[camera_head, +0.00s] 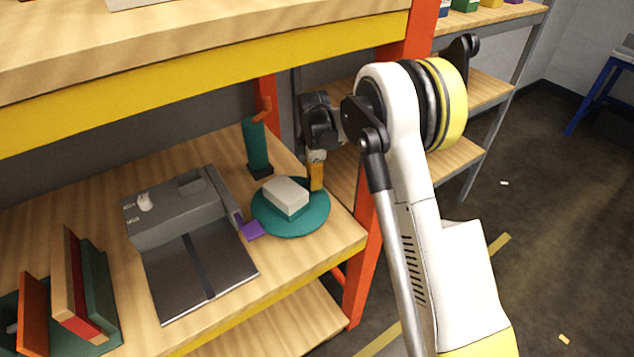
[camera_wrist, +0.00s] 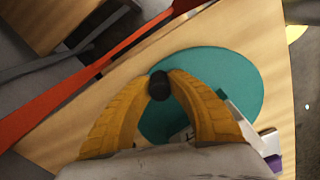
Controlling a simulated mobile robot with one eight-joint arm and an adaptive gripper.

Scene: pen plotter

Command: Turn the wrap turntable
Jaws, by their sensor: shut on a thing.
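The wrap turntable is a flat teal disc (camera_head: 312,218) near the right end of the middle shelf. A pale grey-white box (camera_head: 285,196) lies on it. In the wrist view the disc (camera_wrist: 230,72) fills the middle, and the box is mostly hidden behind my right finger. My gripper (camera_head: 317,187) points down at the disc's back right edge. In the wrist view its yellow fingers (camera_wrist: 160,82) are shut on a small black knob (camera_wrist: 159,88) at the disc's edge.
A teal post (camera_head: 257,148) with an orange top stands behind the disc. A grey machine with a dark plate (camera_head: 200,277) is to the left, with a purple piece (camera_head: 251,230) beside the disc. An orange upright (camera_head: 361,255) is close on the right. The yellow-edged upper shelf (camera_head: 200,100) overhangs.

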